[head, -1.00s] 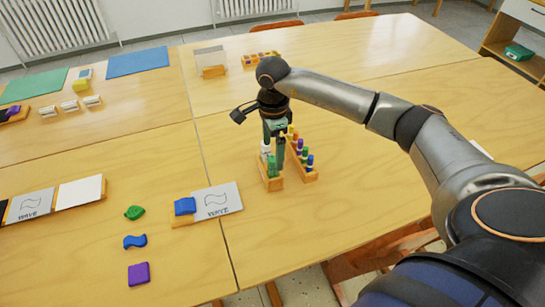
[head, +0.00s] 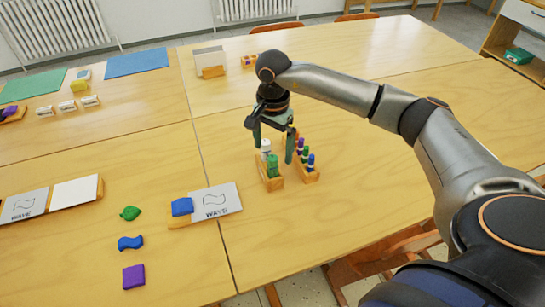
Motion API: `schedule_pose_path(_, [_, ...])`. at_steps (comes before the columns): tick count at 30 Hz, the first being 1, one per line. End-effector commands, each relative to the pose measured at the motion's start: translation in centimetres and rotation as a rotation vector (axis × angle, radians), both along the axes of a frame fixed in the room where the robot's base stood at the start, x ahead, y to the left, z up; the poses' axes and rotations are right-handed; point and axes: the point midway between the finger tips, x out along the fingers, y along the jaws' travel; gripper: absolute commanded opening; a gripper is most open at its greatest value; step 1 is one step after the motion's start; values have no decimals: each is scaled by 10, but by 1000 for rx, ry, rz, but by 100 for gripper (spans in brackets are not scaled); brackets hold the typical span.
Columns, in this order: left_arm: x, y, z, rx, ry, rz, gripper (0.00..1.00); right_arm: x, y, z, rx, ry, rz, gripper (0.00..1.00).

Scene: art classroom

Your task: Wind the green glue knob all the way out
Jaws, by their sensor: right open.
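A green glue stick (head: 273,167) stands upright at the front of a small wooden rack on the table. A white glue stick (head: 265,147) stands behind it in the same rack. My right gripper (head: 273,154) points down over this rack with its two fingers spread apart. One finger is left of the sticks and the other is right of them, near the neighbouring rack. I cannot tell which part of the green stick is its knob, or whether a finger touches it. My left gripper is out of view.
A second wooden rack (head: 312,177) close on the right holds several sticks with purple, green and blue parts. A wave card (head: 222,203) with a blue block (head: 182,206) lies at left. The table's right side is clear.

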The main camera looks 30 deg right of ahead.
Motion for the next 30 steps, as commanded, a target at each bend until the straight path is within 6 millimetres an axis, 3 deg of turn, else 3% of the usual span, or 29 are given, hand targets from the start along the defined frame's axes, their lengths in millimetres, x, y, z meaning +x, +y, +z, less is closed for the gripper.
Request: schedule_pose_path(30, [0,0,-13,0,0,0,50,0,0,-18,0,1,-3,100])
